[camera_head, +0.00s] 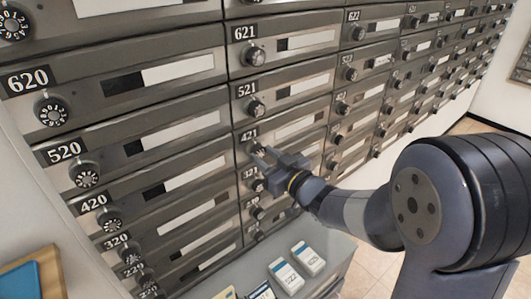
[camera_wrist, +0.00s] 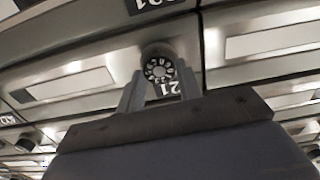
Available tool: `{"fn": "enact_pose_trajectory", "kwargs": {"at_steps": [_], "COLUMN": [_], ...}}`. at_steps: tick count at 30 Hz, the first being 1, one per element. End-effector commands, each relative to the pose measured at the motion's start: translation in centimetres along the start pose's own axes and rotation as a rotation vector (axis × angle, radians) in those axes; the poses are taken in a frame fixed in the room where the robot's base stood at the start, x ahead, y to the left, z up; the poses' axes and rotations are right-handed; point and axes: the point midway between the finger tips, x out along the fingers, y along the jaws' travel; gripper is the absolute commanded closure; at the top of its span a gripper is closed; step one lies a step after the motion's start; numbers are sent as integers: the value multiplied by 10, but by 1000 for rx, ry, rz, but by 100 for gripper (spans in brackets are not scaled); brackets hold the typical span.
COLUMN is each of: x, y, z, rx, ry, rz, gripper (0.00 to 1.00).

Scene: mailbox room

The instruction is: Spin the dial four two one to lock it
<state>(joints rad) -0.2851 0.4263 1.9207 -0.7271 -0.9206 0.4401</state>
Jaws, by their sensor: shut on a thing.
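Mailbox 421 has its black number plate (camera_head: 249,135) in the second column of the wall of boxes. Its dial (camera_head: 259,151) sits just below the plate, partly hidden by my gripper. My gripper (camera_head: 262,156) reaches in from the right, its fingers at that dial. In the wrist view the round dial (camera_wrist: 159,69) with white digits stands between the two finger ends (camera_wrist: 158,88), and the fingers are shut on its sides. The dial's exact setting is too small to read.
Dial 521 (camera_head: 255,108) is above and dial 321 (camera_head: 255,181) is close below my gripper. Dial 420 (camera_head: 110,221) is in the column to the left.

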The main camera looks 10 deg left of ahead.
Motion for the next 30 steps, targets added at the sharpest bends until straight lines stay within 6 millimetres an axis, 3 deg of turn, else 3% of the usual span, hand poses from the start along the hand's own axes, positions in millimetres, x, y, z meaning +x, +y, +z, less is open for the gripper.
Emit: {"fn": "enact_pose_trajectory", "kwargs": {"at_steps": [23,24,30], "x": [0,0,0], "y": [0,0,0], "z": [2,2,1], "rx": [103,103,102], "ry": [-3,-3,-2], "rz": [0,0,0], "gripper": [89,64,47]}}
